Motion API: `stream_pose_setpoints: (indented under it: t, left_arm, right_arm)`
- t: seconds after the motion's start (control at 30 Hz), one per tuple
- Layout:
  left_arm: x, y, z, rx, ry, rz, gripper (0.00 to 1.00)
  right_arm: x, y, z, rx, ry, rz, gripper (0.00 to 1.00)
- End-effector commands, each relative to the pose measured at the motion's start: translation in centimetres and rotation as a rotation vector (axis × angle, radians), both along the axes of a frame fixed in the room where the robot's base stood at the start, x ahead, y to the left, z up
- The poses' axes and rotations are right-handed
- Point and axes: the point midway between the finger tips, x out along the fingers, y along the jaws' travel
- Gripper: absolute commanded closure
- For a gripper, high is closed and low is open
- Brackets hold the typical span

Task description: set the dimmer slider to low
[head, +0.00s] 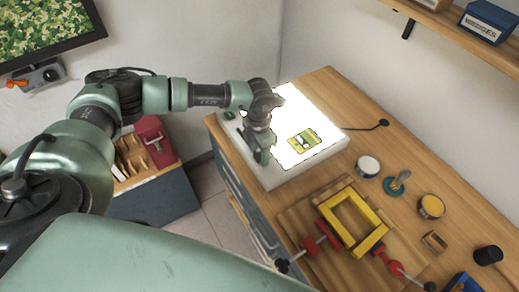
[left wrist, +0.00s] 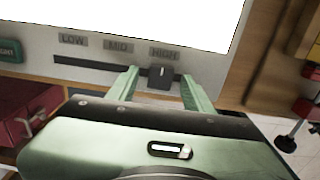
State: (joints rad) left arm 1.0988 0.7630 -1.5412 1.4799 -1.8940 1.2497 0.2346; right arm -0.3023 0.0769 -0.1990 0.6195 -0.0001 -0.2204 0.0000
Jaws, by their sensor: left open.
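The dimmer slider knob (left wrist: 160,77) is a dark block in a dark slot (left wrist: 90,67) on the front of a white light box (head: 318,164). In the left wrist view it stands below the HIGH label (left wrist: 164,53), at the right part of the slot. The MID label (left wrist: 118,46) and LOW label (left wrist: 73,40) are to its left. My left gripper (left wrist: 163,82) is open, with one green finger on each side of the knob; contact cannot be told. In the head view my left gripper (head: 262,158) hides the slider. My right gripper is out of view.
The light box glows and carries a yellow-green card (head: 302,140). A green button (left wrist: 10,51) is left of the labels. A yellow frame (head: 352,222) with red clamps, a white-topped tin (head: 368,166) and other items lie on the bench to the right.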

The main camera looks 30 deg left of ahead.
Motion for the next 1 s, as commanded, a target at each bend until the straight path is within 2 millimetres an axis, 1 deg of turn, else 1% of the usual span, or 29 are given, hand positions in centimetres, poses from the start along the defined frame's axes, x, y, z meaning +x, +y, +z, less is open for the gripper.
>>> stream_pose_setpoints:
  t: [0.23,0.27,0.3,0.37,0.4,0.43,1.0]
  left_arm:
    - [-0.03,-0.02,-0.20,0.000,0.000,-0.001,0.49]
    - [-0.02,-0.02,-0.19,0.000,0.000,-0.001,0.55]
    - [-0.03,-0.03,-0.19,0.000,0.000,-0.001,0.66]
    - [-0.03,-0.03,-0.18,0.000,0.000,-0.001,0.82]
    - [-0.02,-0.03,-0.17,0.000,0.000,-0.001,0.94]
    - [-0.02,-0.03,-0.17,0.000,0.000,-0.001,1.00]
    - [0.02,-0.05,-0.10,-0.001,-0.001,-0.001,1.00]
  right_arm:
    - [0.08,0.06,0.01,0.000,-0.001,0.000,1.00]
    - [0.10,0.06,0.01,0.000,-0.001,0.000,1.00]
    - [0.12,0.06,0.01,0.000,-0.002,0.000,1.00]
    - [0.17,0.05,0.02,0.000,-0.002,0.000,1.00]
    - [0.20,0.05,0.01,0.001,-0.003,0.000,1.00]
    - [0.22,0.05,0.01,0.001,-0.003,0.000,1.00]
    - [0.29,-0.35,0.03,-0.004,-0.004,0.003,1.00]
